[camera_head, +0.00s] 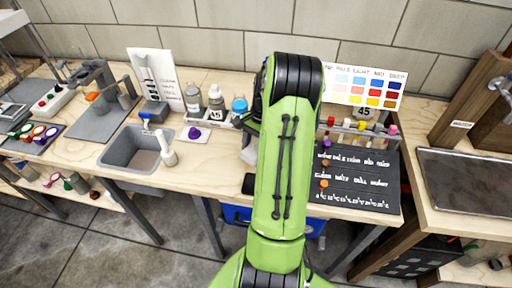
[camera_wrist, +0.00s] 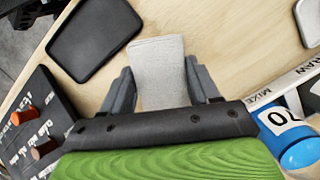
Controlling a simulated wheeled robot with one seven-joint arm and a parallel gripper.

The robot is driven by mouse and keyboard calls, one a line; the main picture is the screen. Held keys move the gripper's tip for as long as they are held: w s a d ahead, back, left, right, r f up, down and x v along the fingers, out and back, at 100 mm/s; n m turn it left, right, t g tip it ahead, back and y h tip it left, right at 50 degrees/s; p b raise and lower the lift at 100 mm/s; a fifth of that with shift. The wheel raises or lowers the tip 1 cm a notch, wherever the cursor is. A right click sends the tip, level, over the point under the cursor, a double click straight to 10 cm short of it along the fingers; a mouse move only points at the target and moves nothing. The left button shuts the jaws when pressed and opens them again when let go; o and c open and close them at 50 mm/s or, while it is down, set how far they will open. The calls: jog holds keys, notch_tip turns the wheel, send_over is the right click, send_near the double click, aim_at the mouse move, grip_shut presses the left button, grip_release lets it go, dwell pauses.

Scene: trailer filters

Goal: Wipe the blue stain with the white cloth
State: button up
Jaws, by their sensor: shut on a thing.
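The white cloth (camera_wrist: 157,58) shows in the wrist view as a pale, flat folded piece between the two grey fingers. My gripper (camera_wrist: 159,74) is shut on it, over the light wooden bench. The height of the cloth above the bench is hard to tell. In the head view my green arm hides the gripper and most of the bench below it. I see no blue stain in either view; it may be hidden behind the arm or under the cloth.
A black tray (camera_wrist: 94,38) lies beside the cloth. A black lettered board (camera_head: 355,180) with small knobs is to the right. Bottles (camera_head: 216,98), a blue-capped container (camera_wrist: 298,150) and a grey sink (camera_head: 130,160) stand nearby. Bare wood lies around the cloth.

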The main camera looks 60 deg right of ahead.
jog(key=shift+a+p+v, duration=0.2)
jog(key=shift+p+v, duration=0.5)
jog(key=shift+v, duration=0.15)
jog(key=shift+a+p+v, duration=0.15)
jog(key=shift+p+v, duration=0.55)
jog(key=shift+v, duration=0.1)
jog(key=shift+a+p+v, duration=0.2)
jog(key=shift+p+v, duration=0.5)
jog(key=shift+v, duration=0.15)
jog(key=shift+r, duration=0.1)
